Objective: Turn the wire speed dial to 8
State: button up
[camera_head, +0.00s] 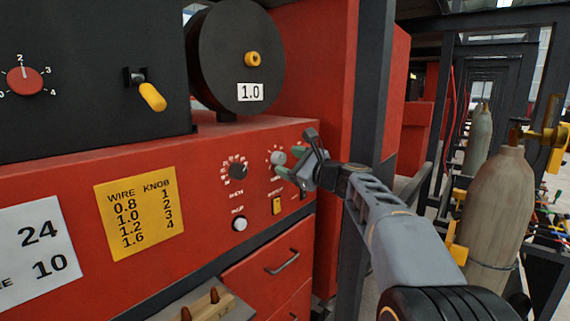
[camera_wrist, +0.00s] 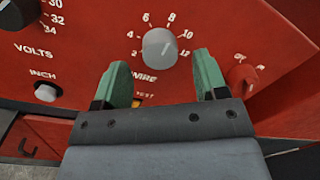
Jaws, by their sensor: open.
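The wire speed dial is a grey round knob (camera_wrist: 160,47) on the red panel, with a white scale marked 2 to 12 around it. In the head view the dial (camera_head: 278,157) shows just left of my gripper. Its pointer is too faint to read surely. My gripper (camera_wrist: 161,65) is open, with one green finger to the left of the knob and one to the right, and gaps on both sides. The fingers reach toward the panel, and whether they reach past the knob's face cannot be told. In the head view my gripper (camera_head: 287,174) is at the panel's right end.
A dark volts knob (camera_head: 237,171) is left of the dial, above a white inch button (camera_head: 240,224). A yellow switch (camera_head: 276,206) sits below the dial, and a small red knob (camera_wrist: 243,77) is to its right. A dark post (camera_head: 373,90) stands close to my arm.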

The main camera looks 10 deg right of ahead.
jog(key=b+v, duration=0.2)
jog(key=v, duration=0.9)
jog(key=shift+b, duration=0.3)
jog(key=shift+s+d+f, duration=0.1)
jog(key=shift+s, duration=0.05)
jog(key=s+a+f+n+g+h, duration=0.1)
jog(key=s+f+n+g+h, duration=0.15)
jog(key=f, duration=0.45)
jog(key=s+f+n+g+h, duration=0.1)
jog(key=f+n+g, duration=0.1)
jog(key=f+n, duration=0.35)
jog(key=s+a+f+n+g+h, duration=0.1)
jog(key=s+f+n+g+h, duration=0.15)
jog(key=f, duration=0.55)
jog(key=s+a+f+n+g+h, duration=0.2)
jog(key=s+f+n, duration=0.3)
jog(key=s+n, duration=0.1)
jog(key=s+a+f+n+g+h, duration=0.2)
jog(key=s+a+f+n, duration=0.1)
jog(key=s+f+n, duration=0.3)
jog(key=shift+s+a+f, duration=0.3)
jog(key=shift+s, duration=0.6)
jog(key=shift+c, duration=0.5)
